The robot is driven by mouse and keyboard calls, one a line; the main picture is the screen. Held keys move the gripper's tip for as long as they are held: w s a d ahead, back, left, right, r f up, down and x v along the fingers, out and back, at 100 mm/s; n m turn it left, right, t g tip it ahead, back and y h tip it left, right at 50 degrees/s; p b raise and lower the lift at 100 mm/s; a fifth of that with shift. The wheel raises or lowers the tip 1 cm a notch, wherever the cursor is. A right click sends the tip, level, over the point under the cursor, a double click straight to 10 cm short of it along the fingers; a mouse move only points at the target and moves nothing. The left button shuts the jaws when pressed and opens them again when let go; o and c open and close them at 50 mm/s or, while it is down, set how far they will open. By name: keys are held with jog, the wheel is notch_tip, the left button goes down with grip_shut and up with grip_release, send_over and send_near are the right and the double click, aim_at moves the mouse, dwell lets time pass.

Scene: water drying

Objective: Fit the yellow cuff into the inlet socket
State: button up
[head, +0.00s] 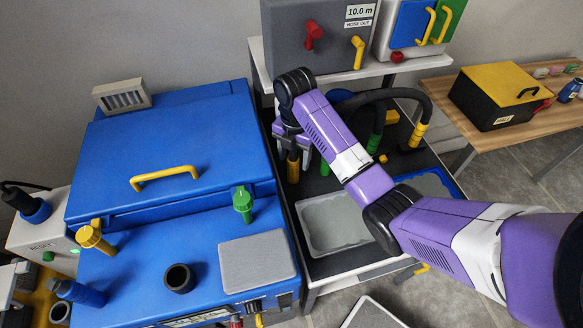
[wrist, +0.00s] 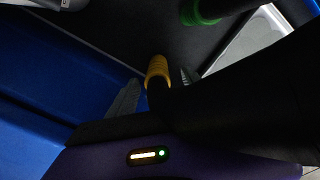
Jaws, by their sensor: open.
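A yellow cuff (head: 293,171) stands on the dark top of the middle cart, below my gripper (head: 291,150). In the wrist view the yellow cuff (wrist: 158,69) shows between the two grey fingertips of my gripper (wrist: 155,92). The fingers are apart, one on each side of it; I cannot tell whether either touches it. Much of its black part is hidden by my gripper. A black round socket (head: 179,279) opens upward on the blue machine's front deck; I cannot tell if it is the inlet.
The blue machine (head: 170,145) with a yellow handle stands left of the cart. Green-cuffed (head: 376,140) and yellow-cuffed (head: 416,135) hose ends stand to the right of my gripper. A grey tray (head: 335,222) lies in front. A grey box (head: 318,35) sits on the shelf behind.

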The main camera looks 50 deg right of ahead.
jog(key=shift+w+f+p, duration=0.2)
jog(key=shift+f+p, duration=0.1)
jog(key=shift+f, duration=1.9)
grip_shut()
